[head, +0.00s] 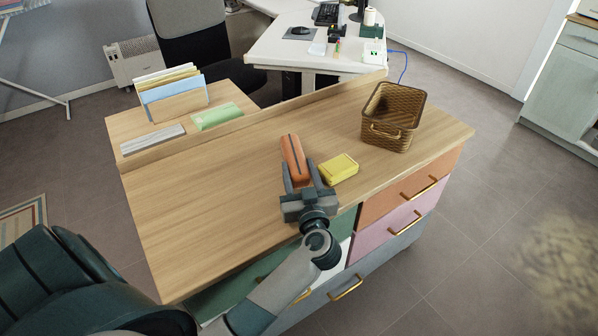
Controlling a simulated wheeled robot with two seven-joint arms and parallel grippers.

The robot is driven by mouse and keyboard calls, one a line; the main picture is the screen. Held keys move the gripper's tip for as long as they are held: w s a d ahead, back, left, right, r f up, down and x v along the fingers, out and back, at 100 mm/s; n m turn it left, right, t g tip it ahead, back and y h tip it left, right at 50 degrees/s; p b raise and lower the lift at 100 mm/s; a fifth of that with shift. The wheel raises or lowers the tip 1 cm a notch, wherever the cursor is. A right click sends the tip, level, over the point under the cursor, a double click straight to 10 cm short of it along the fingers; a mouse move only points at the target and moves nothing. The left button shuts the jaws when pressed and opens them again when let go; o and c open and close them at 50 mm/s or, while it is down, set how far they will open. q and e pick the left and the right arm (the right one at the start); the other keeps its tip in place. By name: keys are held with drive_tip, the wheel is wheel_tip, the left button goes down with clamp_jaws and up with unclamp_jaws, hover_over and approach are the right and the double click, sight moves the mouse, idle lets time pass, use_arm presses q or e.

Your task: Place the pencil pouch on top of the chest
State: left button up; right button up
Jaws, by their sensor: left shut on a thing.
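The pencil pouch (293,155) is a narrow orange-brown piece with a dark stripe along its length. It lies between the fingers of my left gripper (305,174), which is shut on it. Its far end sticks out past the fingertips. The pouch is over the light wood top of the chest (210,200), near the front edge. I cannot tell whether it touches the top or hangs just above it. The chest has drawers in orange, pink, grey and green with brass handles. My right gripper is not in view.
A yellow block (339,168) lies just right of my left gripper. A brown wicker basket (393,118) stands at the chest's right end. Behind a raised ledge are a file holder (176,101), a green item (217,116) and a grey slab (152,139). The top's left half is clear.

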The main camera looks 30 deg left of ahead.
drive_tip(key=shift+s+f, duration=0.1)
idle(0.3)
use_arm(q)
drive_tip(key=o, duration=0.8)
drive_tip(key=shift+f, duration=0.1)
drive_tip(key=shift+o, duration=0.2)
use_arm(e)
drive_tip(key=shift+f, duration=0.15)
use_arm(q)
drive_tip(key=shift+s+d, duration=0.1)
drive_tip(key=shift+d, duration=0.05)
drive_tip(key=v, duration=1)
drive_tip(key=shift+d, duration=0.1)
drive_tip(key=shift+s+d, duration=0.4)
drive_tip(key=shift+s, duration=0.2)
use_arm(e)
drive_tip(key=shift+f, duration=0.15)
